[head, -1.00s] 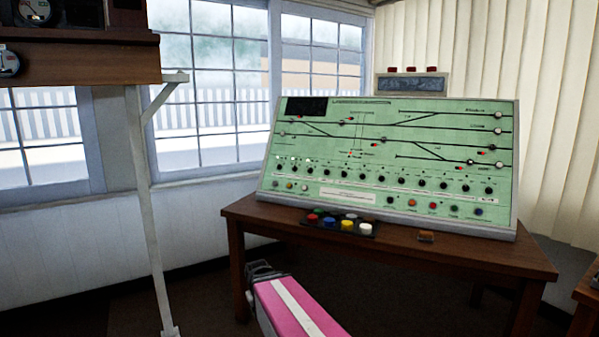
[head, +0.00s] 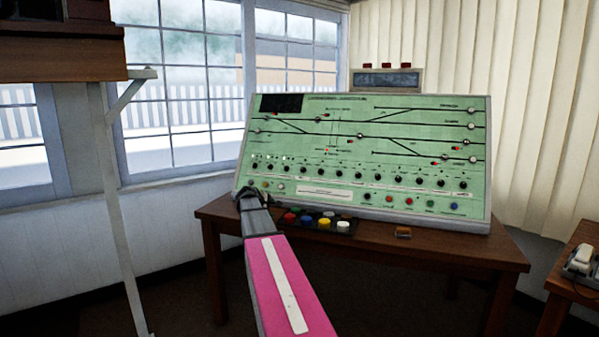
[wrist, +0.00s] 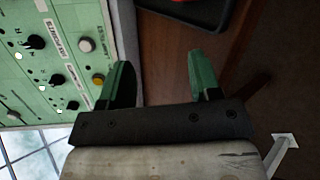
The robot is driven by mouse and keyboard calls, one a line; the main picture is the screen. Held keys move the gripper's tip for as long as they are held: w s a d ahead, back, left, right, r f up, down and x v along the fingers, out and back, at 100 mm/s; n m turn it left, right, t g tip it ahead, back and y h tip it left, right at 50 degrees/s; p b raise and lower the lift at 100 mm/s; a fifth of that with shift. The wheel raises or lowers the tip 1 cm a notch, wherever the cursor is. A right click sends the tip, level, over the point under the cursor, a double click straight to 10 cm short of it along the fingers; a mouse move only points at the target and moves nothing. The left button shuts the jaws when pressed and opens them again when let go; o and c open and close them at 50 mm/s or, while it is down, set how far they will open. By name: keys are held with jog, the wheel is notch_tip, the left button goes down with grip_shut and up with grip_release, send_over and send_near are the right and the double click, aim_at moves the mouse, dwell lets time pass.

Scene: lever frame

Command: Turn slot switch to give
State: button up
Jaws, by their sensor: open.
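The green control panel (head: 365,160) stands sloped on a wooden desk, with a row of black rotary knobs (head: 369,177) across its lower part. I cannot tell which knob is the slot switch, as the labels are too small or blurred. My gripper (head: 247,194) is at the panel's lower left corner, in front of its face. In the wrist view my gripper (wrist: 160,80) is open, with green fingertips apart and nothing between them. There the panel (wrist: 75,20) lies to the left, turned sideways, with black knobs (wrist: 57,79), a white button (wrist: 86,45) and a yellow button (wrist: 98,79).
A black tray of coloured buttons (head: 318,221) sits on the wooden desk (head: 450,246) below the panel, beside my arm. A small brown block (head: 403,232) lies to its right. A white bracket post (head: 118,220) stands at left. A display box (head: 387,81) is behind the panel.

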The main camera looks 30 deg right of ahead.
aim_at(302, 170)
jog(key=w+d+r+n+h, duration=0.2)
jog(key=w+d+r, duration=0.1)
jog(key=d+r, duration=0.4)
jog(key=w+d+r+n+h, duration=0.25)
jog(key=d+r, duration=0.25)
jog(key=r, duration=0.3)
jog(key=shift+m+t, duration=0.4)
jog(key=shift+m, duration=0.05)
jog(key=x, duration=1.1)
jog(key=shift+w+f, duration=0.1)
jog(key=shift+w, duration=0.25)
jog(key=shift+c, duration=0.3)
jog(key=c, duration=0.9)
